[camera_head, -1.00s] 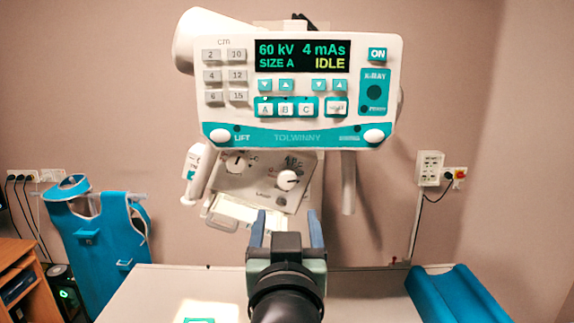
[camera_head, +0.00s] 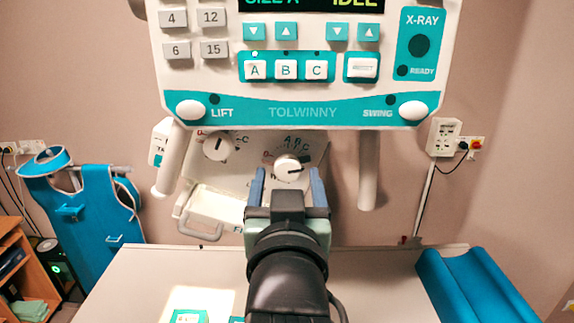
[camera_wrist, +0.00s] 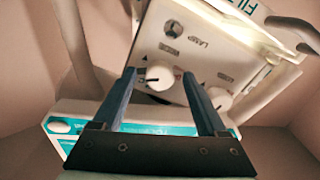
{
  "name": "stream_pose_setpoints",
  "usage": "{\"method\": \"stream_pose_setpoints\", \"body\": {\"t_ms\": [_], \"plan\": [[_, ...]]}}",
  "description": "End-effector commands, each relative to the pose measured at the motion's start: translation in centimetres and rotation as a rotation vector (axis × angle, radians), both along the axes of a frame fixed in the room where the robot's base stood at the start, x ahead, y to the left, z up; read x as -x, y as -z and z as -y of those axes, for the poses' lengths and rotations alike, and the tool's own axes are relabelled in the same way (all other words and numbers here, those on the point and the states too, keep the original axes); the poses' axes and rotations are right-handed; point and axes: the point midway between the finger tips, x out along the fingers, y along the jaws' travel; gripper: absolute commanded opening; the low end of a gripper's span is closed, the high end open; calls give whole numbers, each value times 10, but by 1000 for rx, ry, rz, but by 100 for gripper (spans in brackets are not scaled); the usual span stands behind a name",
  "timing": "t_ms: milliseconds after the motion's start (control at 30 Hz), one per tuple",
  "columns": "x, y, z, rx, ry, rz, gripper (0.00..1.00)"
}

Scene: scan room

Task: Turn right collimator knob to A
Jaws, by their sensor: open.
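The right collimator knob (camera_head: 287,166) is a white round dial on the pale collimator face below the console. Its dark pointer mark points to the right in the head view; the letters A, B and C are printed above it. My gripper (camera_head: 287,176) is open, its two blue fingers on either side of the knob's lower part in that view. In the wrist view the knob (camera_wrist: 158,78) shows between the fingertips of my gripper (camera_wrist: 159,72), and nothing is gripped. I cannot tell whether the fingertips reach it in depth. A second, left knob (camera_head: 218,147) is up and left.
The console (camera_head: 300,95) hangs just above, with handles down both sides. A pale tray or frame (camera_head: 215,208) sticks out left of my gripper. The table (camera_head: 140,285) lies below, with a blue cushion (camera_head: 475,285) at right. A blue apron (camera_head: 95,205) hangs at left.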

Motion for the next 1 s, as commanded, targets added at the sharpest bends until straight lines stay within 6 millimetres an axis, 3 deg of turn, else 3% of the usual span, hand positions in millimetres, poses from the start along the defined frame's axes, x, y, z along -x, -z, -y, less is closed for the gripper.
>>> {"method": "stream_pose_setpoints", "body": {"t_ms": [433,867,1000], "plan": [[2,0,0,0,0,0,75],[2,0,0,0,1,1,0],[2,0,0,1,1,1,0]]}}
